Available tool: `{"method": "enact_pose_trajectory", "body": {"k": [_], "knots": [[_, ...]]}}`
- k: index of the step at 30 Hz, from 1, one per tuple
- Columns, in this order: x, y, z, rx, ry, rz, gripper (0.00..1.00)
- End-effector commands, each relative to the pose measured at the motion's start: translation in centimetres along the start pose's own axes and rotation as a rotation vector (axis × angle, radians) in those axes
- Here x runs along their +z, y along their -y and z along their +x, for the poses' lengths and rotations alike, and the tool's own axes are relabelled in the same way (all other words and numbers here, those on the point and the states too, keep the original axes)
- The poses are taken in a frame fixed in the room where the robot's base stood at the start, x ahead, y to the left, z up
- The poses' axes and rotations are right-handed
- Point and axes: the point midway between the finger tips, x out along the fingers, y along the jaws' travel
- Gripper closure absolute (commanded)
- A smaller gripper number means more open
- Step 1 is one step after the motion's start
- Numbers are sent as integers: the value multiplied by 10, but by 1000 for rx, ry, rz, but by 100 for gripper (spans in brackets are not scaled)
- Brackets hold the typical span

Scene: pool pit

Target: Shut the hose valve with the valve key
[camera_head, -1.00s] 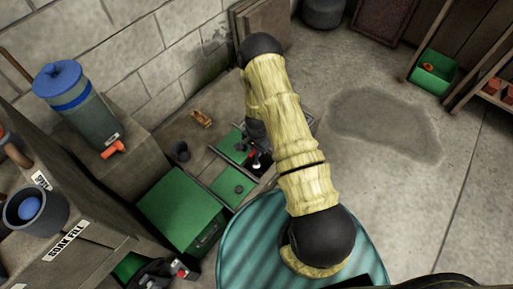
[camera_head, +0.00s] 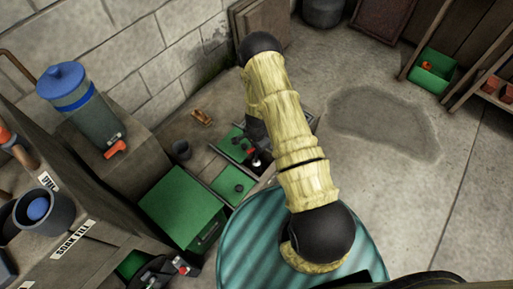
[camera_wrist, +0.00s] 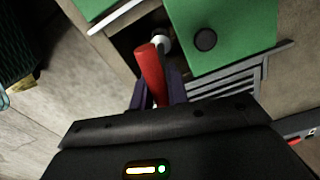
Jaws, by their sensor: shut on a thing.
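My gripper (camera_wrist: 160,92) is shut on the red handle (camera_wrist: 152,72), which looks like the valve key. The handle stands up between the dark fingers over a dark opening beside a green lid (camera_wrist: 218,25). A pale round metal piece (camera_wrist: 161,43) shows just beyond the handle's top; I cannot tell whether it is part of the key or the valve. In the head view my gripper (camera_head: 259,160) is small and partly behind my arm, at the pit opening (camera_head: 254,167) between two green lids. The hose valve itself cannot be made out clearly.
A green box (camera_head: 182,208) stands left of the pit. A small dark cup (camera_head: 181,150) and a brown object (camera_head: 202,117) lie on the ledge near the wall. A blue-lidded dispenser (camera_head: 80,100) is farther left. The floor right of my arm is open, with a damp patch (camera_head: 385,122).

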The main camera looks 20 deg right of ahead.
Motion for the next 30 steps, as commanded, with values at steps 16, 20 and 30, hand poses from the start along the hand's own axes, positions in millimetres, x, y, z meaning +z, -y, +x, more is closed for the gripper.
{"method": "enact_pose_trajectory", "body": {"k": [16, 20, 30], "knots": [[-1, 2, -22, -5, -3, 2, 100], [-1, 2, -26, -4, -2, 1, 100], [0, 1, -32, -3, -2, 0, 100]]}}
